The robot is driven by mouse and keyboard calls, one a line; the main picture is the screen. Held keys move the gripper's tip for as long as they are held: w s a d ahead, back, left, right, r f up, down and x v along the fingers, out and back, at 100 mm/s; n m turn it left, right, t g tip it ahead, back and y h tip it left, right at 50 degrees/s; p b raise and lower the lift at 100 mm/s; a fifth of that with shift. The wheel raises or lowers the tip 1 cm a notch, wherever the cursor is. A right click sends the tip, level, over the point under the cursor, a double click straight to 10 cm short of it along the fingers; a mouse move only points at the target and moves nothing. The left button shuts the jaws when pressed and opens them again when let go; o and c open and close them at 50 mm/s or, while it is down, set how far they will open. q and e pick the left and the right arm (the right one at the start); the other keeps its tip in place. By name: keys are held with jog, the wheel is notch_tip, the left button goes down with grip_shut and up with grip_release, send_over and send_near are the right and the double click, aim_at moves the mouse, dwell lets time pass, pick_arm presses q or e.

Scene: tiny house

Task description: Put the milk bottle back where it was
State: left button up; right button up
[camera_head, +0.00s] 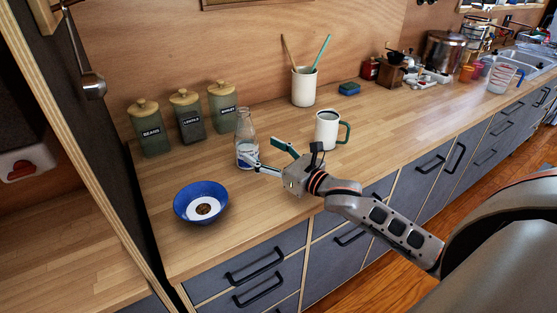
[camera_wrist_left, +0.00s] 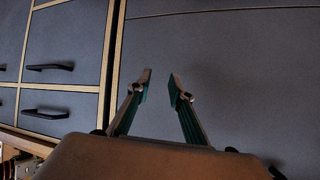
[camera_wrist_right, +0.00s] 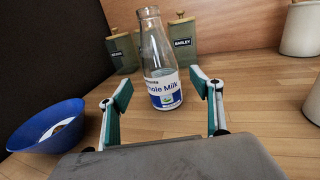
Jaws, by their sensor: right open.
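The milk bottle (camera_head: 245,147) is clear glass with a white and blue label and stands upright on the wooden counter. In the right wrist view the bottle (camera_wrist_right: 160,62) stands just ahead of my right gripper (camera_wrist_right: 160,95), centred between its fingers. My right gripper (camera_head: 267,157) is open, and no contact with the bottle shows. One finger overlaps the bottle's lower side in the head view. My left gripper (camera_wrist_left: 160,85) is open and empty in front of grey cabinet fronts; it is not seen in the head view.
A blue bowl (camera_head: 201,202) with something brown inside is at the front left. Green canisters (camera_head: 187,115) stand behind the bottle. A white mug with green handle (camera_head: 327,130) is to the right, a utensil crock (camera_head: 304,87) behind it. The counter (camera_head: 190,255) is clear in front.

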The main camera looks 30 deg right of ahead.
jog(key=v, duration=0.6)
dwell(0.6)
